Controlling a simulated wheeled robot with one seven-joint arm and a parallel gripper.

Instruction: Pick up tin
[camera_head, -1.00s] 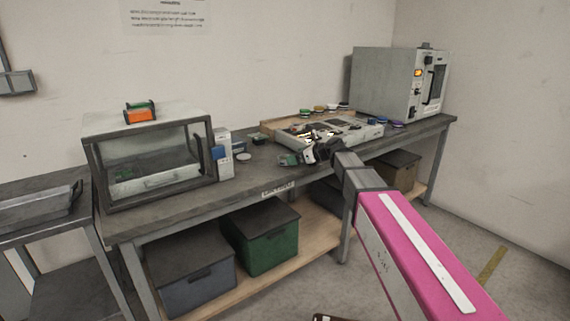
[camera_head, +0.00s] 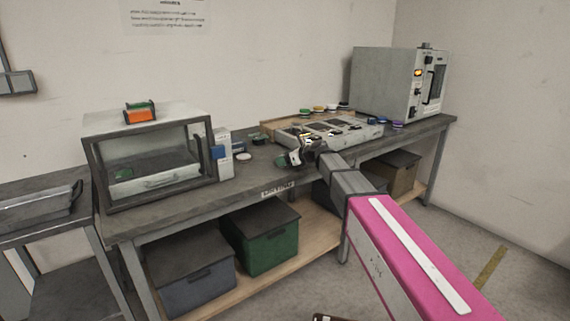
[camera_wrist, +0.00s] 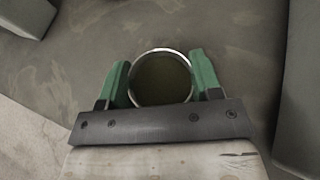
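A round tin (camera_wrist: 162,79) with a bright rim and a dark olive top sits between the two green fingers of my gripper (camera_wrist: 160,68) in the wrist view. The fingers are apart, one on each side of the tin, close to its rim; I cannot tell whether they touch it. In the head view my gripper (camera_head: 292,157) is low over the front of the workbench (camera_head: 200,195), left of the grey panelled unit. The gripper hides most of the tin there.
The grey panelled unit (camera_head: 366,132) is close right of my gripper. Several coloured round tins stand behind and beside it. A pale disc (camera_head: 243,156), a small box (camera_head: 222,160) and a glass-fronted cabinet (camera_head: 155,165) are to the left. A grey oven (camera_head: 385,82) stands far right.

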